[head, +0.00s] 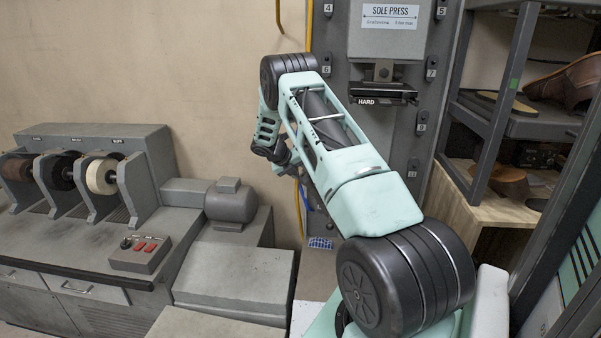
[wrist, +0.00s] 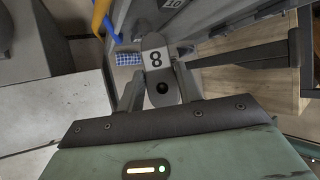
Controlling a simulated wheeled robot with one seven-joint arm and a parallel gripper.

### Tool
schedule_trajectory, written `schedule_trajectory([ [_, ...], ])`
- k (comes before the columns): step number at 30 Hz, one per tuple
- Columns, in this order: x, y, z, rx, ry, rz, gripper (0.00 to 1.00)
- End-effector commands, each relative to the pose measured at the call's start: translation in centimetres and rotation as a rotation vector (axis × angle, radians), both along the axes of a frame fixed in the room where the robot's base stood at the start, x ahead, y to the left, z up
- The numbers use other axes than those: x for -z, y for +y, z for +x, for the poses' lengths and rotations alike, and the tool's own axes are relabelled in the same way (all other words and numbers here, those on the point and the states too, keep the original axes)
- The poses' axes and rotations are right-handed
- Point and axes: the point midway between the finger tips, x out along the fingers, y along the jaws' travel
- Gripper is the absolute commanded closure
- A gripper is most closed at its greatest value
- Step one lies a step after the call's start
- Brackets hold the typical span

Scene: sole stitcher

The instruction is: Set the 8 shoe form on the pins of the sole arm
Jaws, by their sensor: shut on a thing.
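In the wrist view my gripper (wrist: 158,76) is shut on the grey 8 shoe form (wrist: 158,42). The form has rounded ends, a white label with a black 8, and a dark round hole near the end closest to my palm. The form is between the two fingers, clear of the floor below. In the head view my arm hides the form, and the fingers cannot be made out. I cannot identify the sole arm or its pins for certain; a dark bar (wrist: 242,54) extends to the right in the wrist view.
The grey sole press column (head: 388,42) bears numbered tags along its sides. A shelf with shoes (head: 575,83) stands at right. A bench with several wheels (head: 102,176) is at left. A blue checkered patch (head: 320,243) lies low by the column; yellow and blue hoses hang nearby.

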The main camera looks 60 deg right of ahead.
Motion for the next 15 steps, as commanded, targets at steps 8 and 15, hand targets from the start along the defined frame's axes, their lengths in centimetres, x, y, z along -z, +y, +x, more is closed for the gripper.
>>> schedule_trajectory([
  [8, -0.07, -0.04, 0.03, 0.000, -0.001, -0.001, 1.00],
  [15, -0.04, -0.02, 0.02, -0.001, -0.001, 0.000, 0.40],
])
